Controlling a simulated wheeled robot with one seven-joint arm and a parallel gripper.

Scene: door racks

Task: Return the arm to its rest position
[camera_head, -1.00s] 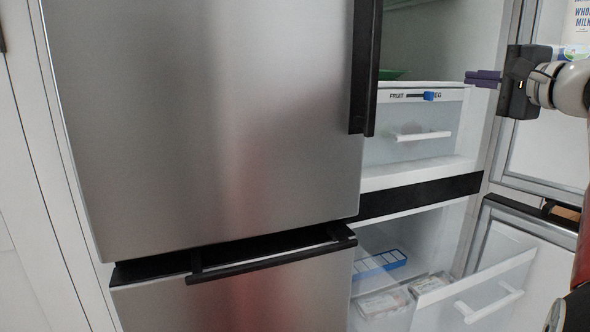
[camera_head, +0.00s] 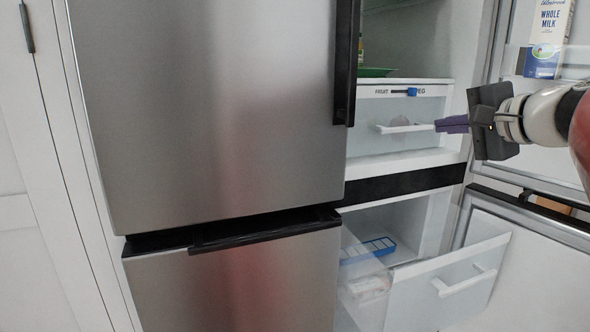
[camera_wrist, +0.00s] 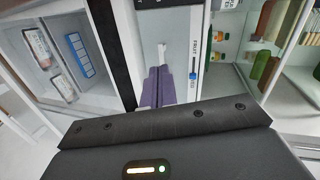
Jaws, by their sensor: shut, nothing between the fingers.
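My gripper (camera_head: 440,125) is at the right in the head view, in front of the open fridge. Its purple fingers are together and empty, and they point left. In the wrist view the closed fingers (camera_wrist: 158,88) show in front of the fruit and veg drawer (camera_wrist: 175,25). In the head view this drawer (camera_head: 380,138) sits shut inside the fridge compartment, with a white handle near the fingertips. I cannot tell whether the fingers touch it. My arm comes in from the right edge.
The open upper fridge door (camera_head: 520,110) holds a milk carton (camera_head: 548,35) behind my arm. The lower freezer drawer (camera_head: 450,285) is pulled out, near a blue tray (camera_head: 368,250). The closed steel door (camera_head: 205,110) fills the left. Bottles (camera_wrist: 265,65) stand on the shelves.

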